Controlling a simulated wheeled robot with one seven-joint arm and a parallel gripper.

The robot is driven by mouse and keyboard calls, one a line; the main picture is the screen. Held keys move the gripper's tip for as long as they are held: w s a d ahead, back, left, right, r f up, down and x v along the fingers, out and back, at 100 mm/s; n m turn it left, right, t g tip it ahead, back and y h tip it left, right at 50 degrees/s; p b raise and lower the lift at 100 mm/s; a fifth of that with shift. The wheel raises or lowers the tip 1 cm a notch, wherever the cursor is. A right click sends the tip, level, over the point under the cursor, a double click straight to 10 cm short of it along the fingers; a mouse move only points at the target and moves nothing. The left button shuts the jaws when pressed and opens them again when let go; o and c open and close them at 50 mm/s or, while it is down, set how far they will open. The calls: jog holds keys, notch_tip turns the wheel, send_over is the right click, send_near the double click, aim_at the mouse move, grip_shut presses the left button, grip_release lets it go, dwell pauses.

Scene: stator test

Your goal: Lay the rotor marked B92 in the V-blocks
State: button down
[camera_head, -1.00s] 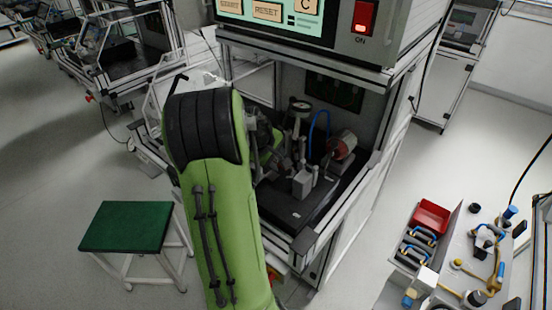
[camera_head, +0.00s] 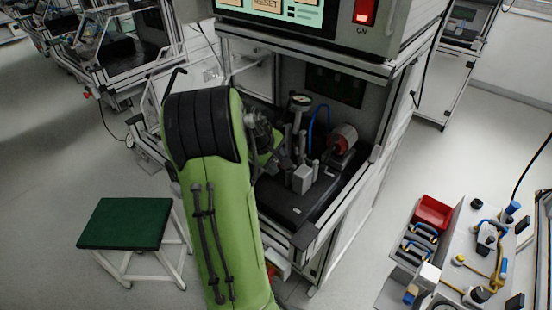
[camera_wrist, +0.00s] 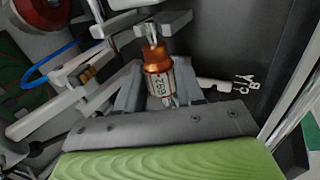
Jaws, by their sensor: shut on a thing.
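The rotor marked B92 (camera_wrist: 158,60) has a copper-orange body, a white label and a thin shaft. My gripper (camera_wrist: 158,88) is shut on it, one grey finger on each side, in the wrist view. The rotor's far shaft end points at grey bracket-like pieces (camera_wrist: 172,20) over the dark plate; these may be the V-blocks, but I cannot tell whether the shaft touches them. In the head view my green arm hides most of the gripper and the rotor. A dark base plate (camera_head: 290,205) with light grey blocks (camera_head: 302,180) lies inside the bench.
A dial gauge (camera_head: 300,102), a blue hose and a red-copper round part (camera_head: 343,138) stand on the bench beside my gripper. The bench frame and upper cabinet close in above. A green-topped stool (camera_head: 125,223) is at left; a cart with a red bin (camera_head: 433,212) is at right.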

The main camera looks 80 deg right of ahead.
jog(key=shift+f, duration=0.15)
jog(key=c, duration=0.6)
grip_release()
jog(key=p+v, duration=0.4)
jog(key=v, duration=1.1)
jog(key=shift+a+r, duration=0.15)
jog(key=shift+r, duration=0.25)
jog(key=shift+w, duration=0.1)
